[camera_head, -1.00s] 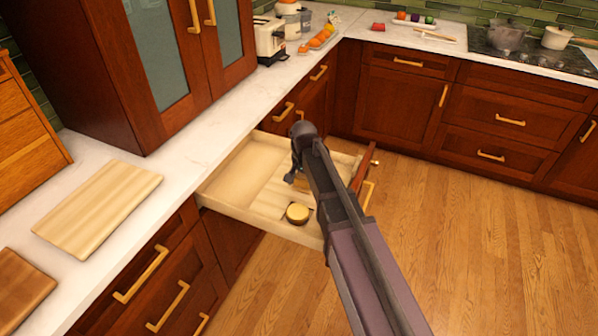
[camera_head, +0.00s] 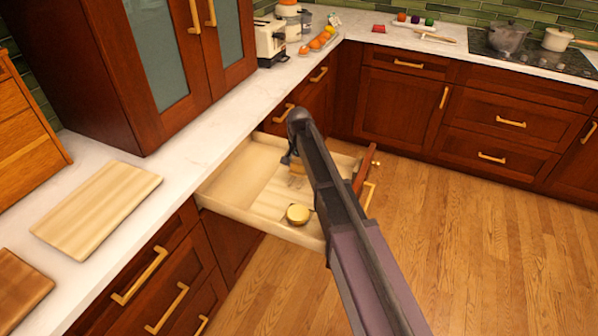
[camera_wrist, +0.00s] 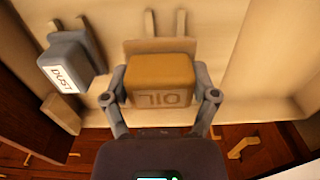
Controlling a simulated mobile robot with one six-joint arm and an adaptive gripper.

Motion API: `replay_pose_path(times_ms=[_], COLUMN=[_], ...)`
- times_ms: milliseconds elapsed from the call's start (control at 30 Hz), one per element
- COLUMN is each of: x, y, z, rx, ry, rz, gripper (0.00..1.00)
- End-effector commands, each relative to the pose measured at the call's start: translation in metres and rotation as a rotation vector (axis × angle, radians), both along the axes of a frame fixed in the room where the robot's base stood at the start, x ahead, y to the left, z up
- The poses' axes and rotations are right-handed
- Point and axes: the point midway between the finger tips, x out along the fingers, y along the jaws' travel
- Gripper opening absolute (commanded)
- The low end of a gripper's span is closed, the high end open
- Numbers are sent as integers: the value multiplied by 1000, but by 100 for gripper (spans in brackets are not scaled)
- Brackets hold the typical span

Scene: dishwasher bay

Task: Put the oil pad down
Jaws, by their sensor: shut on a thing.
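The oil pad is a tan block marked "OIL" (camera_wrist: 160,80), seen in the wrist view between the two fingers of my gripper (camera_wrist: 162,98). My gripper is shut on it and holds it over the inside of the open drawer. Whether the pad touches the drawer floor, I cannot tell. In the head view my gripper (camera_head: 292,160) is over the drawer (camera_head: 222,208), mostly hidden behind my arm, and a bit of the tan pad (camera_head: 297,169) shows beside it.
A grey block marked "DUST" (camera_wrist: 70,62) stands in the drawer left of the oil pad, near pale wooden pegs. A round yellow-topped item (camera_head: 298,214) sits near the drawer's near edge. The drawer's left part is empty. A cutting board (camera_head: 98,208) lies on the counter.

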Motion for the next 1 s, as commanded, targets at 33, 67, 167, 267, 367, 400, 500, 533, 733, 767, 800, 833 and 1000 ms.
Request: replay_pose_path(times_ms=[33, 67, 167, 267, 367, 400, 500, 533, 733, 767, 800, 833, 1000], x=[4, 6, 16, 12, 12, 12, 12, 12, 12, 12, 12, 12, 12], y=[1, 1, 4, 3, 2, 2, 2, 2, 2, 2, 2, 2, 2], z=[0, -1, -3, -15, -24, -27, -33, -35, -37, -37, -36, -36, -37], rx=[0, 0, 0, 0, 0, 0, 0, 0, 0, 0, 0, 0, 0], ry=[0, 0, 0, 0, 0, 0, 0, 0, 0, 0, 0, 0, 0], rz=[0, 0, 0, 0, 0, 0, 0, 0, 0, 0, 0, 0, 0], gripper=[38, 38, 38, 38, 38, 38, 38, 38, 38, 38, 38, 38, 38])
